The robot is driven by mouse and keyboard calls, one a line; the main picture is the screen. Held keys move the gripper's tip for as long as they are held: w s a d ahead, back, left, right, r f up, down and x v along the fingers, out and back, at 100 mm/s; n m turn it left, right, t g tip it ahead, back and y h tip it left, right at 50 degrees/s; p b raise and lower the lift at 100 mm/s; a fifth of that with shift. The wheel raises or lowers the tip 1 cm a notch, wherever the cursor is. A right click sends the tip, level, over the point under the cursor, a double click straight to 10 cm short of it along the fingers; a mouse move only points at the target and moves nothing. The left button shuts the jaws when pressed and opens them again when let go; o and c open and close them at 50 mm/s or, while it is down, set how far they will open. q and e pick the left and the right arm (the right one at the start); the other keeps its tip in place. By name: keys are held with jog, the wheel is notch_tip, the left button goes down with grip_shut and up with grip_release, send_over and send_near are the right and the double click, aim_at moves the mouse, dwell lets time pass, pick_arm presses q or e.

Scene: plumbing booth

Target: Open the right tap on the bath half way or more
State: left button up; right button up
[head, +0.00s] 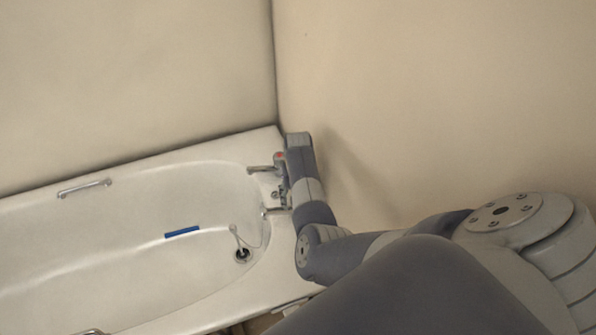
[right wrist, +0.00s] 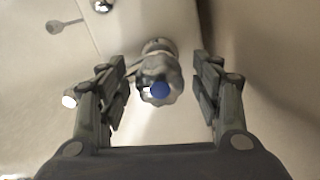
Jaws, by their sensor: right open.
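The bath (head: 200,165) has two chrome taps at its right end. The far tap (head: 262,169) has a red mark beside it; the near tap (head: 266,211) is partly covered by my right arm. In the right wrist view, a chrome tap handle with a blue cap (right wrist: 160,88) stands between the fingers of my right gripper (right wrist: 160,66). The gripper is open, with a gap on each side of the handle, and is not closed on it. In the head view my right arm hides most of the gripper. My left gripper is not in view.
Plain walls (head: 420,100) meet at the corner behind the taps, close to my right arm. A blue strip (head: 182,231) lies in the bath. A drain (head: 242,255) is near the taps, and a grab handle (head: 84,187) is on the far side.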

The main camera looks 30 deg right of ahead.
jog(key=c, duration=1.1)
